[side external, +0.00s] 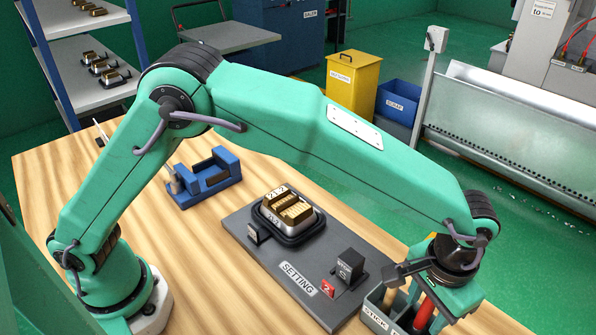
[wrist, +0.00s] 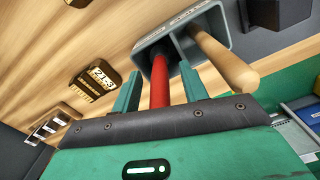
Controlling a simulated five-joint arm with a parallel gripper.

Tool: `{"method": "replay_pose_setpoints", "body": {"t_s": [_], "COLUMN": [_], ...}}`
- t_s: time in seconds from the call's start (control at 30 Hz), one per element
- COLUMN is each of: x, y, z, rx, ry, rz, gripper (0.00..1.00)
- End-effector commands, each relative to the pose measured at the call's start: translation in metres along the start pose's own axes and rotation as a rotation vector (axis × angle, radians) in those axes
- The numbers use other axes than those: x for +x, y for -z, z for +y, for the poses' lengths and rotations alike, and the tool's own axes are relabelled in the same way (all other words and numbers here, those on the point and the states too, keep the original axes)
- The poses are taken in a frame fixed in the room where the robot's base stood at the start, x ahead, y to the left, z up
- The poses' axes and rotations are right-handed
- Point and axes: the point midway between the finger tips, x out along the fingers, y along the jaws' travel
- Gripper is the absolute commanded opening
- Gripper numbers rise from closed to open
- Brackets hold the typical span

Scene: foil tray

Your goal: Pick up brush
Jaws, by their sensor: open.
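A grey holder (side external: 372,312) with a "STICK" label stands at the front right of the bench. A red handle (side external: 426,297) and a wooden handle (side external: 390,298) stand in it. Their lower ends are hidden inside, and no bristles show, so I cannot tell which is the brush. My gripper (side external: 424,305) is at the holder, pointing down. In the wrist view my gripper (wrist: 159,80) is open, with its fingers on either side of the red handle (wrist: 159,88). The wooden handle (wrist: 222,58) lies outside the right finger, and the holder's rim (wrist: 180,24) is just beyond the fingertips.
A dark plate labelled "SETTING" (side external: 264,268) lies left of the holder. It bears a tray with a block marked 212 (side external: 290,208) and an upright dark block (side external: 349,265). A blue fixture (side external: 205,178) stands farther back. Bare wood lies around it.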

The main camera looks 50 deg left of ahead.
Motion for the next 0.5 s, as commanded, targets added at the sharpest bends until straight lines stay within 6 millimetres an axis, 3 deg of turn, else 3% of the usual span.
{"method": "replay_pose_setpoints", "body": {"t_s": [0.07,0.3,0.5], "x": [-0.0002,-0.0003,-0.0005], "y": [0.0001,0.0001,0.0002], "z": [0.0001,0.0001,0.0001], "rx": [0.0,0.0,0.0], "ry": [0.0,0.0,0.0], "rz": [0.0,0.0,0.001], "gripper": [0.44,0.0,0.0]}}
